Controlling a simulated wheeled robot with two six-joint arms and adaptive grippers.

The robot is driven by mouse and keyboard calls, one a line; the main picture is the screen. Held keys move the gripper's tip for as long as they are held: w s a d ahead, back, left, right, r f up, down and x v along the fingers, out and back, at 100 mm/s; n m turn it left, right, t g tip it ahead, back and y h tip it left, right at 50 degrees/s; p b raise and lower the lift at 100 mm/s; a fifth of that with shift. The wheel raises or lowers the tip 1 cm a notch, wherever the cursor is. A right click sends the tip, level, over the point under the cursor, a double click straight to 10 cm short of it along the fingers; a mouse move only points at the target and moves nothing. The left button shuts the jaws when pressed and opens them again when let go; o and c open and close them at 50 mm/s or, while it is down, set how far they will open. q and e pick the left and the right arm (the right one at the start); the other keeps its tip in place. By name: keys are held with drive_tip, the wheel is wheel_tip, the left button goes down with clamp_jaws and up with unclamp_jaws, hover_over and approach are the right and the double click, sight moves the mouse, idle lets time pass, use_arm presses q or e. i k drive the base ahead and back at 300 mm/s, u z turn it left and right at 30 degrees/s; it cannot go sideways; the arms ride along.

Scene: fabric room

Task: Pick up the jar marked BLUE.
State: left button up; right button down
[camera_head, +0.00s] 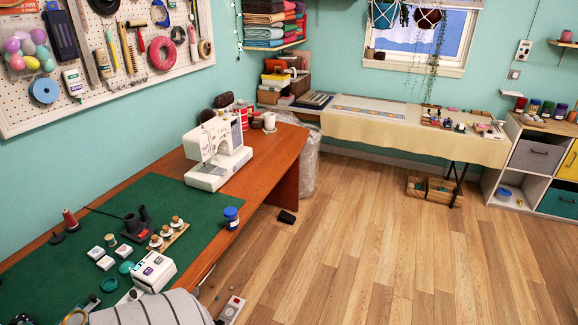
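A small blue jar (231,218) with a pale band stands upright near the right edge of the green cutting mat (175,205) on the wooden table. Any lettering on it is too small to read. Another small bluish jar (547,108) stands in a row of coloured jars on the cubby shelf at the far right; its marking cannot be read either. Neither of my grippers is in view.
A white sewing machine (218,155) stands behind the blue jar on the wooden table (262,160). Spools (168,234), small boxes and a striped cloth (155,308) lie nearer. A cloth-covered table (400,130) stands along the back wall. The wooden floor (370,240) is mostly clear.

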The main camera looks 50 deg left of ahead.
sight(232, 225)
drive_tip(key=i, duration=1.5)
drive_tip(key=u, duration=0.85)
drive_tip(key=i, duration=0.8)
drive_tip(key=u, duration=0.85)
